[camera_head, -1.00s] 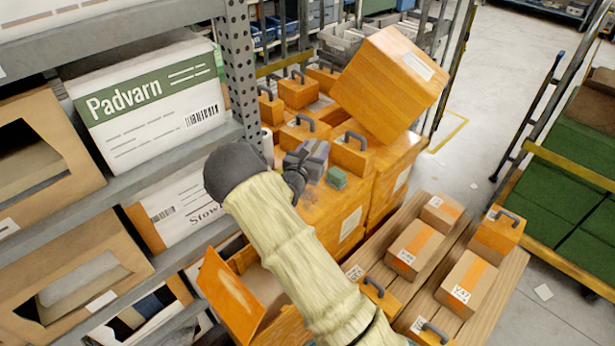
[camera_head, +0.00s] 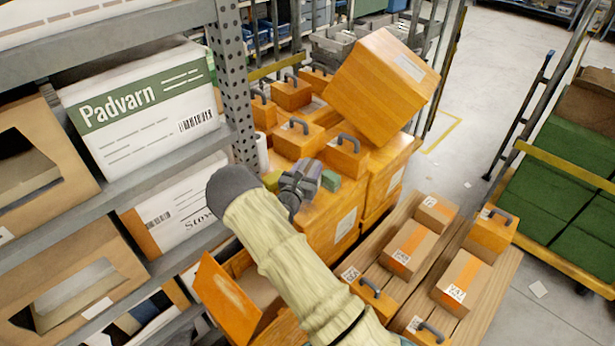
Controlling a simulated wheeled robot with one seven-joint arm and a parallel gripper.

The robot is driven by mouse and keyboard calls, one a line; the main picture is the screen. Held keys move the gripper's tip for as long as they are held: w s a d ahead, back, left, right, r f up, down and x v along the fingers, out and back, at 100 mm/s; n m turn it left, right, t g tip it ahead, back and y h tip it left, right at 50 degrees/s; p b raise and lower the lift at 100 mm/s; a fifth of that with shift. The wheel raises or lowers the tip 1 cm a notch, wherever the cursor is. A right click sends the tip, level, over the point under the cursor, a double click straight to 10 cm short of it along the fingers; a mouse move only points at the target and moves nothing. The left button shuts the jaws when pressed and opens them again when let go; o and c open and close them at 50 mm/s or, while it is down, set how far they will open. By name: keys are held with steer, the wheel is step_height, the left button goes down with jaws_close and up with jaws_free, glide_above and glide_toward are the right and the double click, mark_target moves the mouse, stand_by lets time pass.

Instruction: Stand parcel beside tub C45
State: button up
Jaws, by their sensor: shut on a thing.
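My gripper (camera_head: 293,186) is over the top of an orange crate stack (camera_head: 336,228) in the middle of the view. It is shut on a small grey-purple block (camera_head: 313,169), apparently the parcel; the fingers partly hide it. Orange tubs with grey handles stand behind, including a nearer tub (camera_head: 347,158) and another tub (camera_head: 298,139). I cannot read C45 on any of them. Whether the held block touches the surface is unclear.
A large tilted orange box (camera_head: 382,85) rests on the stack at the back right. A metal rack upright (camera_head: 233,85) and shelves with boxes close off the left. A wooden pallet (camera_head: 415,275) with taped cartons and handled tubs is at lower right.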

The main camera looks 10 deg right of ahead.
steer(key=shift+w+f+p, duration=0.15)
steer(key=shift+f+p, duration=0.15)
steer(key=shift+f, duration=1.55)
steer(key=shift+s+a+f, duration=0.15)
steer(key=shift+s, duration=0.05)
steer(key=o, duration=1.5)
steer(key=shift+c, duration=0.2)
steer(key=shift+o, duration=0.4)
steer(key=shift+w, duration=0.1)
steer(key=shift+d, duration=0.25)
